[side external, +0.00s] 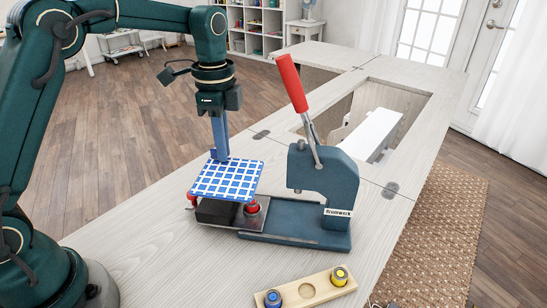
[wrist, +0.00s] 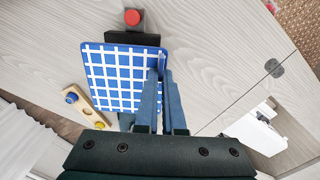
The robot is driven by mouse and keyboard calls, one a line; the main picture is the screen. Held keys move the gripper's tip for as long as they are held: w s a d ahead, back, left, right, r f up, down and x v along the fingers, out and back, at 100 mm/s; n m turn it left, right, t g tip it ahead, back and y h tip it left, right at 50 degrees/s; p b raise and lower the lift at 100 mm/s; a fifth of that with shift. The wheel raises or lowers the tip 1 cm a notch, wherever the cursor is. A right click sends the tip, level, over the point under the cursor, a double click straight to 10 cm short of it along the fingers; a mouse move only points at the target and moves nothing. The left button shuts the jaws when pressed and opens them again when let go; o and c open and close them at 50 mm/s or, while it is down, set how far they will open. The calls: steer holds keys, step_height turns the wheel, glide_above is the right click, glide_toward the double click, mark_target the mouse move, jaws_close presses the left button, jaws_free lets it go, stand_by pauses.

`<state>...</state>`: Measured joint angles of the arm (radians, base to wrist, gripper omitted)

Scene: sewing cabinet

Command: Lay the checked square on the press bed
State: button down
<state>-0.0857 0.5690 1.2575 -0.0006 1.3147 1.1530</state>
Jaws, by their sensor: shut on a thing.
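The checked square (side external: 227,181), blue with white lines, lies roughly flat above the black block (side external: 214,212) and metal plate at the left end of the press. My gripper (side external: 219,156) points down and is shut on the square's far edge. In the wrist view the square (wrist: 118,80) extends left from my gripper (wrist: 161,74) and covers most of the black block (wrist: 118,38). The blue press (side external: 323,190) has a long base (side external: 290,235) and a raised red handle (side external: 290,82). I cannot tell whether the square touches what is beneath it.
Red knobs flank the block; one (side external: 252,208) stands by the square's right corner. A wooden holder (side external: 307,290) with blue and yellow-topped pieces lies in front. A cabinet opening with a white machine (side external: 372,135) is behind the press. The tabletop at left is clear.

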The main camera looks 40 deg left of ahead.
mark_target(225, 166)
steer(key=shift+f, duration=2.1)
steer(key=shift+f, duration=0.4)
stand_by(0.8)
steer(key=c, duration=0.9)
jaws_free()
steer(key=shift+c, duration=0.2)
steer(key=shift+r, duration=2.55)
